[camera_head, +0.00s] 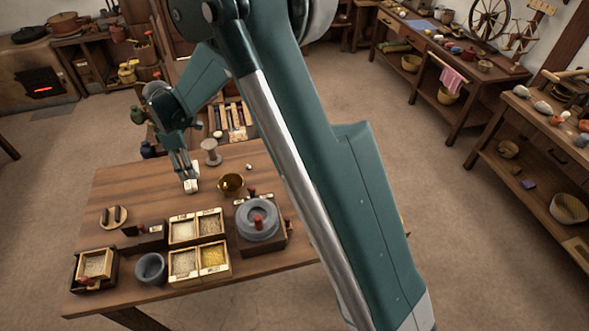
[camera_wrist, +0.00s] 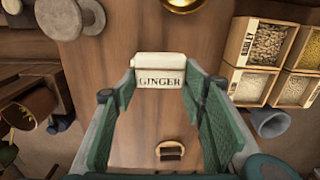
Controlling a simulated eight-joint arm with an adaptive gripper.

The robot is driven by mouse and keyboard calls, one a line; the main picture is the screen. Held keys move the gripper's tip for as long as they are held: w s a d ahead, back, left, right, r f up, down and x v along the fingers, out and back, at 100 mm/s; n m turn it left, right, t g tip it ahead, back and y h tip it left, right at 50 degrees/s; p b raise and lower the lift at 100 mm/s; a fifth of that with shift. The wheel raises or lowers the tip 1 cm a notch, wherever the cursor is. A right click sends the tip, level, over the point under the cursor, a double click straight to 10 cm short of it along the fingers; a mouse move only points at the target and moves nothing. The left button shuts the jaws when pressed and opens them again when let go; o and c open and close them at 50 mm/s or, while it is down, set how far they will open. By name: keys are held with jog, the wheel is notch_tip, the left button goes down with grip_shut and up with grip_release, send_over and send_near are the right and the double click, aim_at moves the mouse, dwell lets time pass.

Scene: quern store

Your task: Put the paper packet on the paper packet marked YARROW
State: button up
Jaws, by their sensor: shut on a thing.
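A white paper packet (camera_wrist: 160,67) with the label GINGER is between the fingertips of my gripper (camera_wrist: 169,92) in the wrist view. In the head view, my gripper (camera_head: 188,178) points down over the far part of the wooden table, with the pale packet (camera_head: 192,187) at its tips. The gripper is shut on this packet. Whether the packet touches the tabletop, I cannot tell. I cannot make out a packet marked YARROW in either view.
The table (camera_head: 130,190) holds a brass bowl (camera_head: 231,184), a pale spool (camera_head: 211,152), several grain boxes (camera_head: 183,265), a grey quern (camera_head: 258,220), a grey pot (camera_head: 151,268) and a round wooden piece (camera_head: 114,215). Bare wood lies left of my gripper. Small items lie on a rack (camera_head: 232,117) beyond.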

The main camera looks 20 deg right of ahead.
jog(key=s+d+r+p, duration=0.1)
jog(key=d+r, duration=0.1)
jog(key=d, duration=3.6)
jog(key=shift+d+r, duration=0.15)
jog(key=shift+d, duration=0.15)
jog(key=shift+s, duration=0.1)
jog(key=shift+f+b, duration=0.3)
jog(key=shift+f, duration=2.85)
jog(key=shift+f+b, duration=0.35)
jog(key=shift+f, duration=1.5)
jog(key=shift+f, duration=0.2)
